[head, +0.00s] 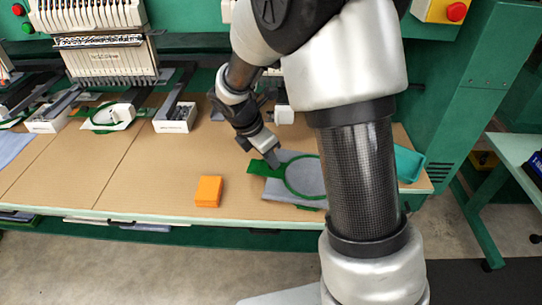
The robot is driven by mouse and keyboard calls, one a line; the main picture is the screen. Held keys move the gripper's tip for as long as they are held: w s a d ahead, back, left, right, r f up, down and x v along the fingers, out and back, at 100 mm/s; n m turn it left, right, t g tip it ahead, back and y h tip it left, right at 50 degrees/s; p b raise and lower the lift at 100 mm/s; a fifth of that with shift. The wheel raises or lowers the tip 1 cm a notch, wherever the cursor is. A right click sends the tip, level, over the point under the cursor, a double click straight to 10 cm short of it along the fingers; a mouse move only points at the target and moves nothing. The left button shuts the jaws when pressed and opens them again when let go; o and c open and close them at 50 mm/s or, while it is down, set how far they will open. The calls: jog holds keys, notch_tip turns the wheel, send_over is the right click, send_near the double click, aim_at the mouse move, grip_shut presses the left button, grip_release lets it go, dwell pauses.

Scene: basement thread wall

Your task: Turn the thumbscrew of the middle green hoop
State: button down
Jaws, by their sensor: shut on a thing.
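A green hoop (289,188) lies on grey cloth (285,208) near the front of the tan table. My arm hides the hoop's right side. A dark green piece (257,168) shows at the cloth's left edge. My gripper (274,162) points down at the hoop's upper left edge, its fingers close together. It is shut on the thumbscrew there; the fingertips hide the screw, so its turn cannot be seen. Another green hoop (94,122) with white cloth sits under the machine at the left.
An orange block (208,191) lies left of the cloth. White boxes of small parts (175,118) stand at the back beside dark machine arms. A teal tray (409,163) is at the table's right end. The table's front left is mostly clear.

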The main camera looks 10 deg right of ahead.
jog(key=m+p, duration=0.1)
jog(key=m, duration=0.1)
jog(key=m+g+p, duration=0.2)
jog(key=m, duration=0.1)
jog(key=shift+w+r+m+h+p, duration=0.15)
jog(key=shift+w+m+h+p, duration=0.1)
jog(key=shift+m+h+p, duration=0.05)
jog(key=shift+w+m+g+p, duration=0.2)
jog(key=shift+m+g+p, duration=0.7)
jog(key=shift+m, duration=1.2)
jog(key=c, duration=1.8)
grip_release()
jog(key=shift+c, duration=0.2)
jog(key=p+v, duration=0.2)
jog(key=v, duration=1.5)
jog(key=shift+d+r, duration=0.2)
jog(key=shift+d, duration=0.15)
